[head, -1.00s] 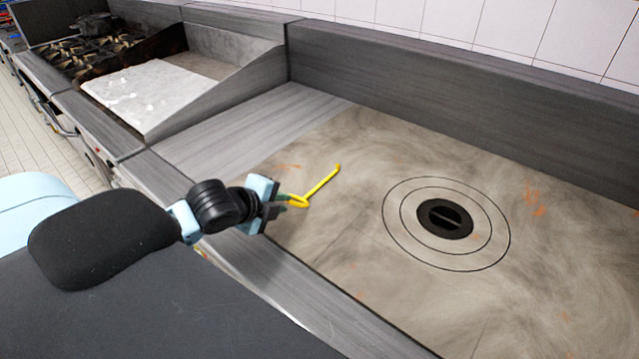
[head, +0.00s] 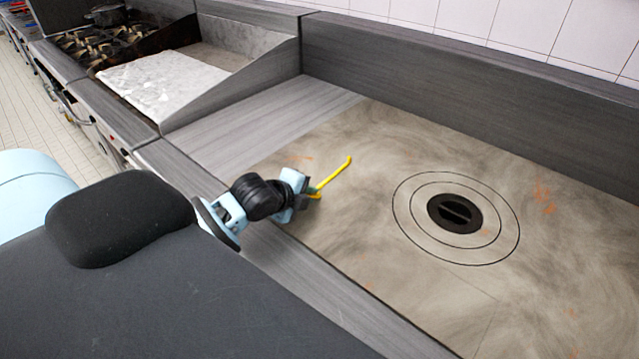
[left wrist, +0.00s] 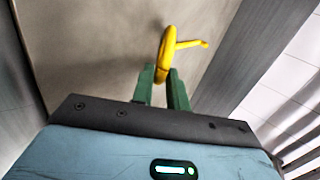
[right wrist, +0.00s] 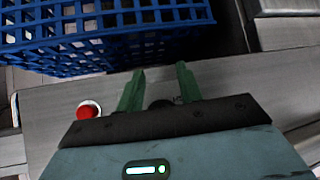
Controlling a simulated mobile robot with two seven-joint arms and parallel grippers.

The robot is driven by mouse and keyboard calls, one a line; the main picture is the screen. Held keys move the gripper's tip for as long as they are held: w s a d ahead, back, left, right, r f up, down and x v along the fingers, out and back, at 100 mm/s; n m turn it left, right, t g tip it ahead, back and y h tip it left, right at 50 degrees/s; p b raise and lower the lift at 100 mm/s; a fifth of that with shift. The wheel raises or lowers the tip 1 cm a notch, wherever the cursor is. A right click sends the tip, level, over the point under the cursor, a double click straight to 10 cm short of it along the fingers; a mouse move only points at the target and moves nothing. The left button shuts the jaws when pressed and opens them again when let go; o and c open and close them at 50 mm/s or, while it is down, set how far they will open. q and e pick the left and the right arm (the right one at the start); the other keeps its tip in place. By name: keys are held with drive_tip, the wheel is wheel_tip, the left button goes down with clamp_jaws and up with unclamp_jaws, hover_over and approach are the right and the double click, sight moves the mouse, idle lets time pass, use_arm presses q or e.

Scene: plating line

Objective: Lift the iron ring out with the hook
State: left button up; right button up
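The iron rings (head: 482,212) lie flush in the flat stained cooking plate (head: 400,145), as concentric circles around a black centre piece (head: 455,213) with a bar across it. My left gripper (head: 309,190) is shut on the yellow hook (head: 335,174) above the plate's near left part. The hook is apart from the rings, to their left. In the left wrist view the hook (left wrist: 164,52) rises from between the green fingertips (left wrist: 163,78), its bent end pointing right. My right gripper (right wrist: 158,78) is out of the head view; its fingers stand apart with nothing between them.
A grey back wall (head: 420,90) runs behind the plate. A griddle with a pale slab (head: 160,82) and burners (head: 95,42) stand at the left. A blue crate (right wrist: 110,28) and a red button (right wrist: 88,109) are near my right gripper. The plate is otherwise clear.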

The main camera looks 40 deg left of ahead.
use_arm(q)
drive_tip(key=shift+w+f, duration=0.25)
drive_tip(key=shift+w, duration=0.05)
clamp_jaws()
drive_tip(key=shift+r, duration=0.85)
drive_tip(key=shift+s+a+r, duration=0.15)
drive_tip(key=shift+r, duration=0.8)
drive_tip(key=s+a, duration=0.2)
drive_tip(key=a, duration=0.1)
drive_tip(key=s+a, duration=0.3)
drive_tip(key=s+a+r, duration=0.1)
drive_tip(key=s+a, duration=0.2)
drive_tip(key=shift+s+r, duration=0.1)
drive_tip(key=shift+s, duration=0.15)
drive_tip(key=shift+s+a+r, duration=0.15)
drive_tip(key=shift+s+a, duration=0.9)
drive_tip(key=shift+a, duration=0.15)
